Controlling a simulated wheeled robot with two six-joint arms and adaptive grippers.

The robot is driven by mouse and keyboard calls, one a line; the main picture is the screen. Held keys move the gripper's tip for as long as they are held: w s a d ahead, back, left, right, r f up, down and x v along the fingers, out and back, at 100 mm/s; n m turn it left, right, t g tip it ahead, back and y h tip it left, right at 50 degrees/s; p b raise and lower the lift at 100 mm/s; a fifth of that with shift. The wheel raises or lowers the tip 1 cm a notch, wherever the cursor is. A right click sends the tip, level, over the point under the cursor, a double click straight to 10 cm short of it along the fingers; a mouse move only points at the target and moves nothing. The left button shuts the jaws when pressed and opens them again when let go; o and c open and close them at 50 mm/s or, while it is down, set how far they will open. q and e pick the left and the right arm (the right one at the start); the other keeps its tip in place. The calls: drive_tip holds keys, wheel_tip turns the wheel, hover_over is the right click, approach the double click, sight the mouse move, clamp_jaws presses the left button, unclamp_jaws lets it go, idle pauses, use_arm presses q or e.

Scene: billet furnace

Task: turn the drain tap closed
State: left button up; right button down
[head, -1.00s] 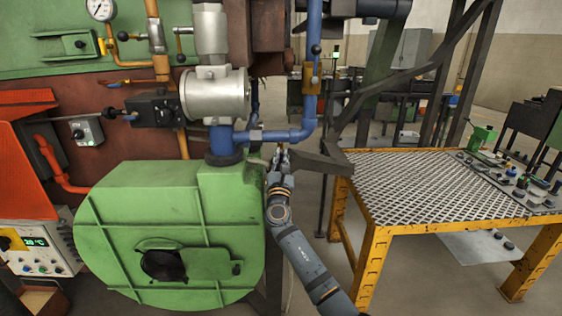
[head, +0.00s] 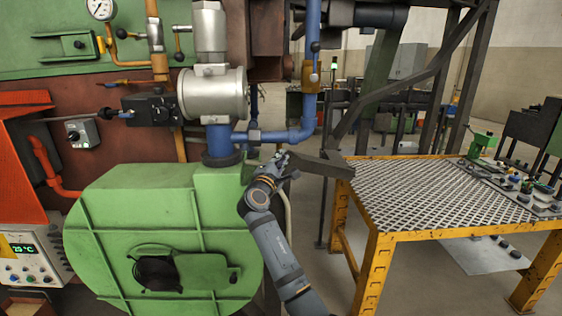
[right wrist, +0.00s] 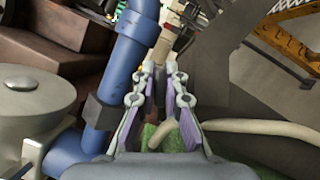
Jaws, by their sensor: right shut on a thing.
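The tap runs away from the fingertips towards a paler fitting with a red piece. In the head view the tap is too small and too covered by the gripper to make out its handle angle. My left gripper is not in view.
The blue pipe (head: 311,95) drops close to the gripper and also shows in the right wrist view (right wrist: 112,80). The green housing (head: 160,235) stands below left. A dark beam (head: 325,168) and a yellow mesh-topped table (head: 430,190) stand to the right. A pale hose (right wrist: 260,127) passes beside the fingers.

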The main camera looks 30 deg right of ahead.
drive_tip(key=m, duration=0.2)
drive_tip(key=m+g+y, duration=0.1)
drive_tip(key=m, duration=0.1)
drive_tip(key=shift+f+m+g, duration=0.15)
drive_tip(key=shift+m+g, duration=0.15)
drive_tip(key=shift+m, duration=0.1)
idle(0.4)
drive_tip(key=c, duration=1.4)
unclamp_jaws()
drive_tip(key=shift+a, duration=0.1)
drive_tip(key=v, duration=0.7)
drive_tip(key=shift+s, duration=0.2)
drive_tip(key=shift+a, duration=0.1)
